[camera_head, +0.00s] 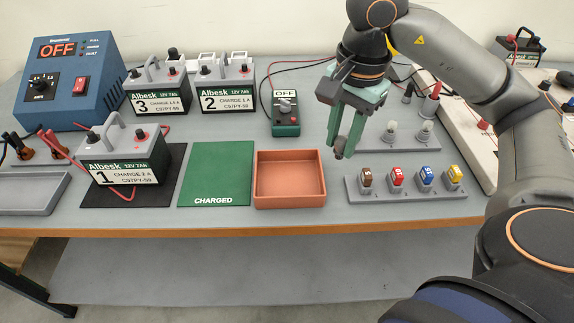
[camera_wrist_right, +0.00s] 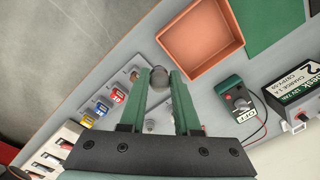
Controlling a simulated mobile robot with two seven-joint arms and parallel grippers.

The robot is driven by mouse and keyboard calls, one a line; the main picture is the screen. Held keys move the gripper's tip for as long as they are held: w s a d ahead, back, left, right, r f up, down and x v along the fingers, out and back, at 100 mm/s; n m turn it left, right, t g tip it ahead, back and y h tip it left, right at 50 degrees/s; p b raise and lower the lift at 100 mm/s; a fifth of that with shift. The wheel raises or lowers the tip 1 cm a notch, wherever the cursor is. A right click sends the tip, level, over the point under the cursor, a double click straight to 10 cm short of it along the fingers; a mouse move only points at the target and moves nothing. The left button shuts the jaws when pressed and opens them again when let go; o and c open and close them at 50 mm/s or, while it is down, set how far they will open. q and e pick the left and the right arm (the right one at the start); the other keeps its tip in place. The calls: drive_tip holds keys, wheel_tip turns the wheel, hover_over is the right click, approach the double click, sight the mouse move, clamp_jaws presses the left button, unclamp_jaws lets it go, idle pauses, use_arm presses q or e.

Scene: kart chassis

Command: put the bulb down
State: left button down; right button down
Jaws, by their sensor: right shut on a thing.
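My right gripper (camera_head: 345,143) hangs fingers-down above the table, between the orange tray and the racks. It is shut on a small dark grey bulb (camera_head: 338,150), held at the fingertips and apart from the table. In the right wrist view the bulb (camera_wrist_right: 158,75) sits between the two green fingertips (camera_wrist_right: 158,83). The orange tray (camera_head: 290,203) is empty and lies to the left of the gripper. A grey rack (camera_head: 400,146) behind and right of the gripper carries pale bulbs (camera_head: 427,129); its left end is partly hidden by the fingers. My left gripper is not in view.
A fuse rack (camera_head: 405,192) with several coloured fuses stands at the right front. A multimeter (camera_head: 286,113) is behind the tray. The green CHARGED mat (camera_head: 217,172) is bare. Battery 1 (camera_head: 125,157) stands on a black mat; batteries 2 and 3 stand behind.

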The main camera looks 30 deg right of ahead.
drive_tip(key=w+a+f, duration=0.1)
drive_tip(key=w+f, duration=0.1)
drive_tip(key=w+a+f, duration=0.2)
drive_tip(key=w+f, duration=0.1)
drive_tip(key=w+a+f, duration=0.2)
drive_tip(key=shift+w+f, duration=0.25)
drive_tip(key=shift+w, duration=0.05)
drive_tip(key=f, duration=0.3)
drive_tip(key=shift+w+f, duration=0.2)
drive_tip(key=shift+f, duration=0.2)
drive_tip(key=c, duration=1.1)
unclamp_jaws()
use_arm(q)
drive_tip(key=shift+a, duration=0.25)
use_arm(e)
drive_tip(key=o, duration=0.5)
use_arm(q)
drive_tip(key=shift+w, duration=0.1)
